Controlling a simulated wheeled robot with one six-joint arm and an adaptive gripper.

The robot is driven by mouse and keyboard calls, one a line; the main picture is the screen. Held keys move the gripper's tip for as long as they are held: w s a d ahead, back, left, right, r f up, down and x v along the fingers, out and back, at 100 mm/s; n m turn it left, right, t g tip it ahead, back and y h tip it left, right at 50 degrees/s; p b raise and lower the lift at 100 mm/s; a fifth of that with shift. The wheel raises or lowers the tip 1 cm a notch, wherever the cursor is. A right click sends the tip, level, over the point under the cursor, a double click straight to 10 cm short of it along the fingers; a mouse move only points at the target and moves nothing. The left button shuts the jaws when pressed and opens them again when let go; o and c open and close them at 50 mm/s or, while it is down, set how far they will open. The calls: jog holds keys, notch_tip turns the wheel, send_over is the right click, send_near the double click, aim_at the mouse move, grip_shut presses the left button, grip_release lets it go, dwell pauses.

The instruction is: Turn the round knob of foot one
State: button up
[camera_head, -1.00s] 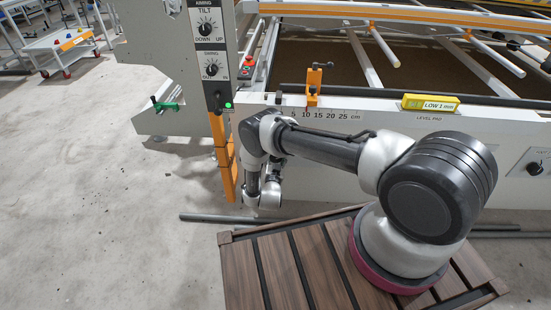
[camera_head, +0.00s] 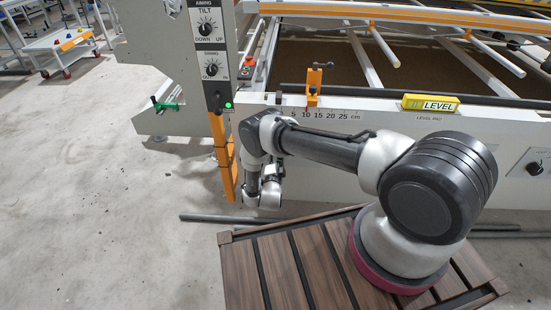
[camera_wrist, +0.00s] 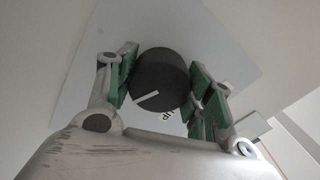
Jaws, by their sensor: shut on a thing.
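The round knob of foot one (camera_wrist: 162,78) is black, with a white bar mark on its face, and stands on a pale plate (camera_wrist: 100,75). My gripper (camera_wrist: 163,88) is shut on it, with green pads against its left and right sides. Part of a printed label, seemingly "UP", shows below the knob; the rest is hidden. In the head view this knob is hidden behind my arm. The yellow level display (camera_head: 430,103) on the gantry's front beam reads "LEVEL".
A second black knob (camera_head: 535,167) is on the white front panel at right. The upright at left carries a TILT knob (camera_head: 206,27) and another knob (camera_head: 211,68). An orange post (camera_head: 222,160) stands just left of my wrist. Grey pipes (camera_head: 215,218) lie on the floor.

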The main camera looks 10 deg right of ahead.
jog(key=shift+m, duration=0.7)
jog(key=shift+f, duration=0.1)
jog(key=o, duration=1)
jog(key=v, duration=1.2)
